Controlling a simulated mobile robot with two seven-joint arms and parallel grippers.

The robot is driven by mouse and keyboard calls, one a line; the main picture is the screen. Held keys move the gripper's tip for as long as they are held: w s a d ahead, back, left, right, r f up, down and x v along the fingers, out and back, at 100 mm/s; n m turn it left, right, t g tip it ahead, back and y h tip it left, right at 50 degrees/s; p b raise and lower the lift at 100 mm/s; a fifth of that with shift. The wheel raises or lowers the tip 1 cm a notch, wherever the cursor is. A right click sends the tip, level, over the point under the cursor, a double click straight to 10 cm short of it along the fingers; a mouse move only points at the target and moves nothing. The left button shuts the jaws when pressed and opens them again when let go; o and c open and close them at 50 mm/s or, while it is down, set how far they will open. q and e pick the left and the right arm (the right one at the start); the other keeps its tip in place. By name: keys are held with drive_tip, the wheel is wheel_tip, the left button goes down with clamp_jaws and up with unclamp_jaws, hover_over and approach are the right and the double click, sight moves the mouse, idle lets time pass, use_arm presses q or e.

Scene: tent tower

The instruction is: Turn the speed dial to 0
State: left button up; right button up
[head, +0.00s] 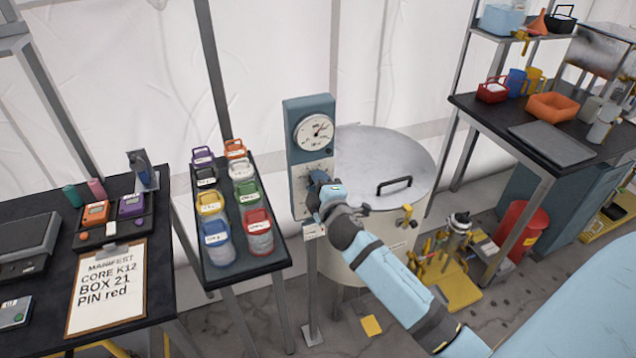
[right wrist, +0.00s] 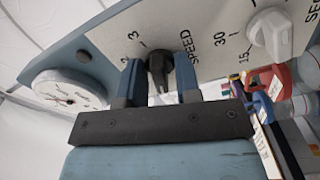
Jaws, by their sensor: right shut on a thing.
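The speed dial is a black knob (right wrist: 158,70) on a pale plate with the word SPEED and the numbers 2 and 3 showing in the right wrist view. My right gripper (right wrist: 161,82) has its blue fingers on either side of the knob and is shut on it. In the head view my right gripper (head: 318,187) is at the blue control panel (head: 296,151) and hides the dial. The dial's exact setting cannot be read, as the gripper covers part of the scale. My left gripper is not in view.
A white knob (right wrist: 270,34) with marks 15 and 30 sits beside the dial. A round gauge (head: 314,132) is at the panel's top. A lidded drum (head: 384,160) stands right of the panel, and a narrow table with several coloured jars (head: 247,198) stands left.

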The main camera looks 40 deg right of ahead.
drive_tip(key=o, duration=0.6)
drive_tip(key=b+v, duration=0.2)
drive_tip(key=v, duration=1.1)
drive_tip(key=shift+s+b, duration=0.35)
drive_tip(key=shift+s, duration=0.05)
drive_tip(key=shift+f, duration=0.1)
